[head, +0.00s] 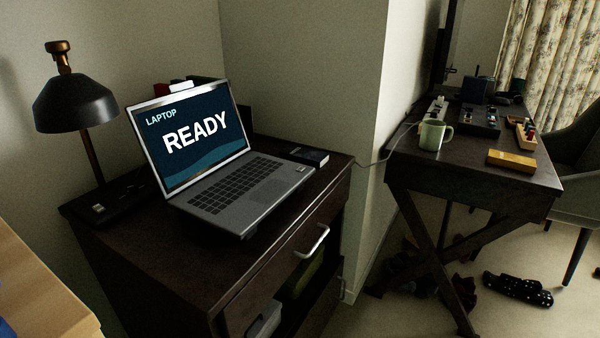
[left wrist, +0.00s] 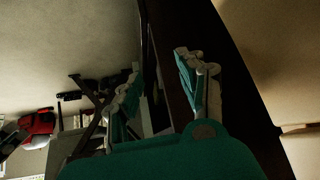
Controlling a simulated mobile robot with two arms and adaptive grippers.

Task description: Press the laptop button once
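The laptop (head: 245,200) stands open on the dark cabinet in the head view. Its screen (head: 190,135) reads "LAPTOP READY". A small light button (head: 301,168) shows near the right end of its keyboard deck. My left gripper (left wrist: 157,85) shows only in the left wrist view. Its two teal-padded fingers are apart with nothing between them. Neither gripper is in the head view, and the laptop cannot be made out in the left wrist view.
A black desk lamp (head: 76,105) stands left of the laptop, and a dark box (head: 308,155) lies behind its right side. The cabinet (head: 150,255) has a drawer handle (head: 312,241). A desk at right holds a green mug (head: 432,135) and a yellow block (head: 511,160).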

